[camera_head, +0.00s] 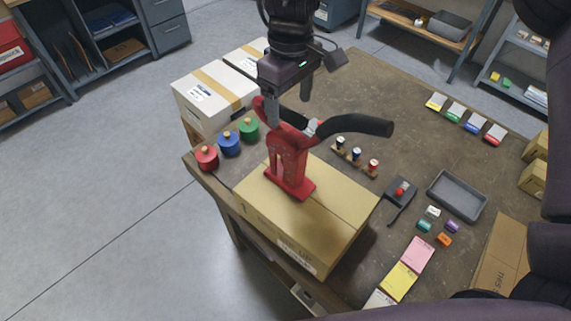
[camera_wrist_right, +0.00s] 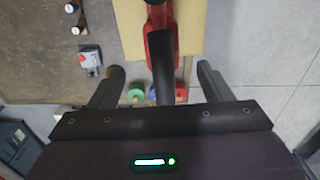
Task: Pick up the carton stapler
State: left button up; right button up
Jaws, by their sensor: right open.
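The carton stapler (camera_head: 291,160) is red with black handles. It stands upright on top of a closed brown carton (camera_head: 320,215) at the table's near edge. My right gripper (camera_head: 288,98) is above the stapler's upper handle end, pointing down. In the right wrist view, the open jaws of my right gripper (camera_wrist_right: 161,76) stand on either side of a black handle of the stapler (camera_wrist_right: 161,62), with visible gaps to both fingers. One handle reaches out to the right in the head view. My left gripper is not in view.
Red, blue and green round pots (camera_head: 229,143) stand left of the stapler, with white cartons (camera_head: 212,97) behind. A wooden strip with small bottles (camera_head: 355,157), a small grey-red device (camera_head: 400,191) and a grey tray (camera_head: 457,196) lie right. The table's back middle is clear.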

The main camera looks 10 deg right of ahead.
aim_at(287, 132)
jog(key=shift+s+f, duration=0.3)
jog(key=shift+f, duration=0.8)
jog(key=f, duration=0.1)
jog(key=f+p, duration=0.1)
jog(key=f, duration=0.2)
jog(key=shift+w+a+p, duration=0.2)
jog(key=shift+w+p, duration=0.1)
jog(key=shift+w, duration=0.05)
jog(key=shift+f, duration=0.65)
grip_shut()
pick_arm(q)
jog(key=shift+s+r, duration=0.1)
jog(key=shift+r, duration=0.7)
pick_arm(e)
jog(key=shift+w+r, duration=0.15)
